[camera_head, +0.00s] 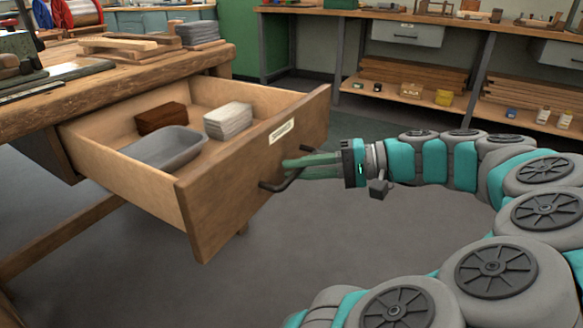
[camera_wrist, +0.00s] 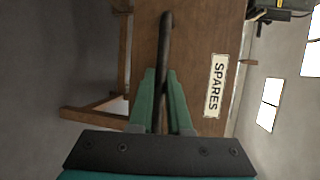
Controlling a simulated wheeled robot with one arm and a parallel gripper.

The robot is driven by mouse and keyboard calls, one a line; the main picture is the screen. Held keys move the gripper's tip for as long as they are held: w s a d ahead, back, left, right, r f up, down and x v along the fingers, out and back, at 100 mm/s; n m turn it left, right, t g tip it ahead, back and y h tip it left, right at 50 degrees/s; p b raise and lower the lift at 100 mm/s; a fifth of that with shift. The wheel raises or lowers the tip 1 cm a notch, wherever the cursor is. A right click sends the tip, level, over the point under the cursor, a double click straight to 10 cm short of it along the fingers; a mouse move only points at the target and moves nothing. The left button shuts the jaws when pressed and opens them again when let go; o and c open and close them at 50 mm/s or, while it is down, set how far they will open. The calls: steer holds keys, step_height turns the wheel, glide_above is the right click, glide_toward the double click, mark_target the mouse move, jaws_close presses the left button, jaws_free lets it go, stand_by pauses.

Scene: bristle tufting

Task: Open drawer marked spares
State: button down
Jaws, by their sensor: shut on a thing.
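The wooden drawer (camera_head: 215,185) stands pulled well out from under the workbench, with its inside showing. Its front also shows in the wrist view (camera_wrist: 192,50). A white label (camera_head: 282,131) is on the drawer front, and in the wrist view the label (camera_wrist: 215,86) reads SPARES. The dark bar handle (camera_head: 270,187) sits below the label; it also shows in the wrist view (camera_wrist: 165,45). My gripper (camera_head: 290,169) is at the handle, its green fingers shut on either side of the bar. The fingers partly hide the handle in both views.
The drawer holds a grey tray (camera_head: 165,149), a brown block (camera_head: 161,118) and a pale stack (camera_head: 228,121). The wooden workbench (camera_head: 150,75) is above, with wood pieces on top. Open floor (camera_head: 300,260) lies in front of the drawer. Shelving (camera_head: 460,75) stands behind.

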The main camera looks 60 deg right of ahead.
steer(key=c, duration=1.2)
jaws_free()
steer(key=shift+o, duration=0.2)
steer(key=v, duration=0.7)
steer(key=shift+s+d+p, duration=0.25)
steer(key=shift+s+p, duration=0.1)
steer(key=shift+p, duration=0.1)
steer(key=shift+s, duration=0.1)
